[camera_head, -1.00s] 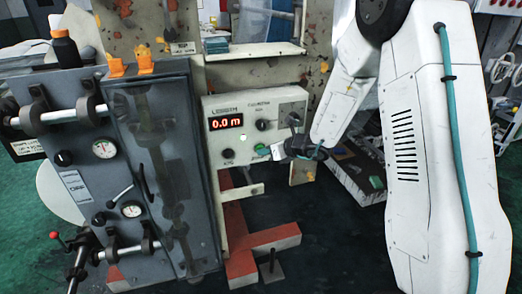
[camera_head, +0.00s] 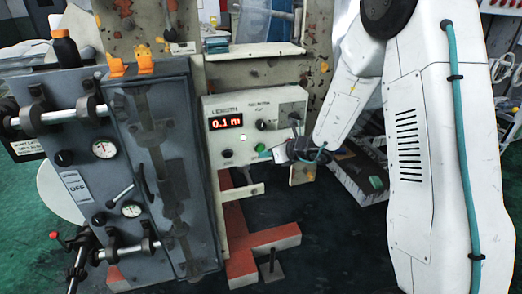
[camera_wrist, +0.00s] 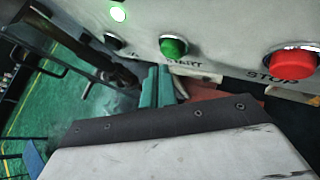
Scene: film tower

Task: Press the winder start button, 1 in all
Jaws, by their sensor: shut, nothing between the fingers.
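The green winder start button (camera_wrist: 173,47), with "START" printed beside it, is on the pale control panel in the wrist view. A green button also shows on the panel in the head view (camera_head: 262,149). My gripper (camera_wrist: 158,83) is shut and empty, its teal fingertips together just below the start button in the wrist picture. I cannot tell whether they touch it. In the head view my gripper (camera_head: 280,152) is at the panel's lower right. The length display (camera_head: 226,122) reads 0.1 m. A small lamp (camera_wrist: 118,13) glows green.
The red stop button (camera_wrist: 292,63) sits right of the start button, and a black control (camera_wrist: 115,40) sits left of it. A grey cabinet (camera_head: 75,188) with gauges and rollers stands left of the panel. A red floor frame (camera_head: 262,240) lies below.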

